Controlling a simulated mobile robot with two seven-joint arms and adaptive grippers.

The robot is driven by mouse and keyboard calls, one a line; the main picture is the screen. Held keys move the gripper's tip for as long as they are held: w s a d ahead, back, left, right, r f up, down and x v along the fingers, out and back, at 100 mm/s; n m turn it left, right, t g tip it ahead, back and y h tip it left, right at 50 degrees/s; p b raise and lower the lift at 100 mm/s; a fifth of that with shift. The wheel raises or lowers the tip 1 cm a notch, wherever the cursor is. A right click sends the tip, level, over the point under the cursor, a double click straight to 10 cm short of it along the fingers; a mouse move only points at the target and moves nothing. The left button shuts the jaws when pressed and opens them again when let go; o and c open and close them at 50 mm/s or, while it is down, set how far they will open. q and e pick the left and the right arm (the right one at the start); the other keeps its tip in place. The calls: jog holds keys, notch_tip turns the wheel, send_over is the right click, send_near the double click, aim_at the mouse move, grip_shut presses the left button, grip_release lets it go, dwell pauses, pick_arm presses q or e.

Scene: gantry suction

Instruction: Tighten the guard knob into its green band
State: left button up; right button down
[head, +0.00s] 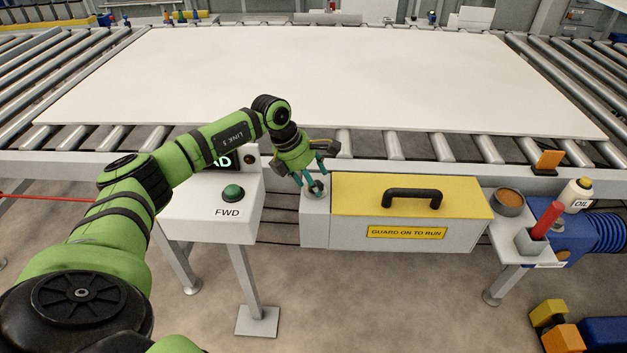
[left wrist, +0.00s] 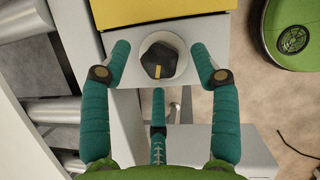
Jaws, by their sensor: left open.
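The guard knob (left wrist: 159,60) is dark and many-sided with a yellow mark. In the left wrist view it sits in a pale round dial, and the mark points toward the bottom of the picture. I cannot make out a green band on the dial. In the head view the knob (head: 316,187) is small and partly covered by my fingers, on the grey box left of the yellow guard (head: 355,194). My left gripper (head: 311,178) is open, with its teal fingers spread around the knob. In the left wrist view gaps show between the fingers and the knob. My right gripper is not in view.
The guard has a black handle (head: 412,196) and a "GUARD ON TO RUN" label. A FWD button box (head: 207,223) stands left of my gripper. A roller conveyor with a large white sheet (head: 330,75) lies behind. A tool holder with a red-handled tool (head: 547,220) stands right.

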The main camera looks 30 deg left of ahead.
pick_arm(q)
jog(key=v, duration=1.1)
